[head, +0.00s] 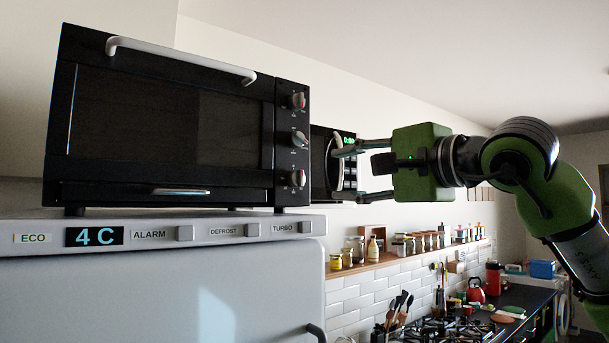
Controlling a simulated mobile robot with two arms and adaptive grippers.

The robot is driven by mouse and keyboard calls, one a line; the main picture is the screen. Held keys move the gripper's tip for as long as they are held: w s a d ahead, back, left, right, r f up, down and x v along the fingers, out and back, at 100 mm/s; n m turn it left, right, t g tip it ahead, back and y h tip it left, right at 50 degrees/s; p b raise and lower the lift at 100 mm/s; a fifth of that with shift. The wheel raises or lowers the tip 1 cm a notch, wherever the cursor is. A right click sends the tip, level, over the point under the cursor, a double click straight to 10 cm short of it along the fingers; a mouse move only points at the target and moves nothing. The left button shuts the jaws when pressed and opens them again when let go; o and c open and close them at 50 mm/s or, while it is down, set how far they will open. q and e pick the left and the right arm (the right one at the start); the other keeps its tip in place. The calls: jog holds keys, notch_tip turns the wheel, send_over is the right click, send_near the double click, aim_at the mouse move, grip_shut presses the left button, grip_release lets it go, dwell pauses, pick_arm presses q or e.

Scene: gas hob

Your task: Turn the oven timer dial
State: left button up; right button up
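A black toaster oven (165,125) stands on top of the fridge, with its door shut. Three grey dials run down its right-hand panel: an upper dial (296,101), a middle dial (299,139) and a lower dial (296,179). The dial markings are too small to read, so I cannot tell which is the timer. My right gripper (348,173) is open and empty, fingers pointing left, to the right of the oven panel. It appears apart from all the dials, level with the middle and lower ones. My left gripper is out of view.
The fridge (150,290) has a button panel along its top edge. A microwave (322,165) with a green display is partly hidden behind the oven and gripper. A shelf of jars (400,249) and a gas hob (450,328) lie lower right. Clear air surrounds my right gripper.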

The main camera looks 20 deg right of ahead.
aim_at(302, 178)
jog(key=p+x, duration=0.5)
jog(key=x, duration=0.6)
jog(key=shift+w+a, duration=0.2)
jog(key=shift+w, duration=0.3)
jog(key=shift+f, duration=0.1)
jog(key=c, duration=1.1)
